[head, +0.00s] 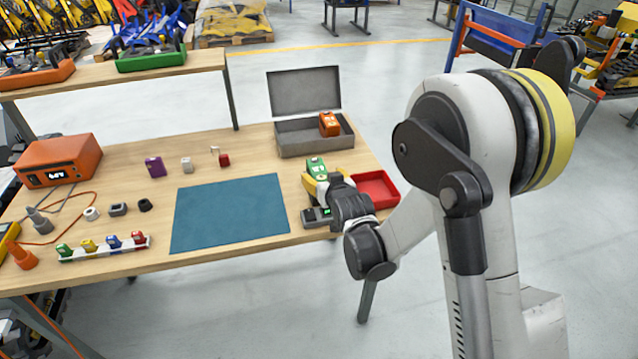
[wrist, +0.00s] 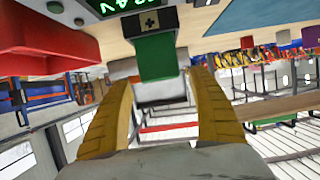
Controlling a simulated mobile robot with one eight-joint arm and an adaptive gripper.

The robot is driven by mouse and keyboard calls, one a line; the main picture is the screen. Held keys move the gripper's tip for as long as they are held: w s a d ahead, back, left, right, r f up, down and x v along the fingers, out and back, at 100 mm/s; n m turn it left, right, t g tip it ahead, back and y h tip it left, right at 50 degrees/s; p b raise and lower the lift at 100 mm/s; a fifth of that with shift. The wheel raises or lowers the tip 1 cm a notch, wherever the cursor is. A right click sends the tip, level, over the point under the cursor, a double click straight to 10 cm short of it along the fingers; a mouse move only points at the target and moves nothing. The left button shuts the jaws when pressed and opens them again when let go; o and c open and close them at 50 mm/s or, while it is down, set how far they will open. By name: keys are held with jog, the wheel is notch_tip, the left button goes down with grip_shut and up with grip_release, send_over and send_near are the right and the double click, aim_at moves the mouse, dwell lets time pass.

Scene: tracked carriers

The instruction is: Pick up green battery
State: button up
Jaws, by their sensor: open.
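The green battery (head: 316,167) stands upright near the right end of the workbench, by a grey dock (head: 318,216) with a small green display. My gripper (head: 318,181) is at the battery, with its yellow fingers low beside it. In the wrist view the picture is upside down; the green battery (wrist: 157,56) shows between and just beyond the tips of my gripper (wrist: 161,80). The fingers are open, with a visible gap on each side of the battery. The battery's lower part is partly hidden by my gripper in the head view.
A red tray (head: 386,200) lies just right of my gripper. Behind is an open grey metal box (head: 297,150) with an orange battery (head: 329,123) in it. A blue mat (head: 230,212) lies left of my gripper, clear. Small coloured batteries stand in a white rack (head: 103,252) at the front left.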

aim_at(320, 173)
jog(key=b+x, duration=0.2)
jog(key=x, duration=0.3)
jog(key=shift+a, duration=0.1)
jog(key=shift+s+r, duration=0.1)
jog(key=c, duration=1.5)
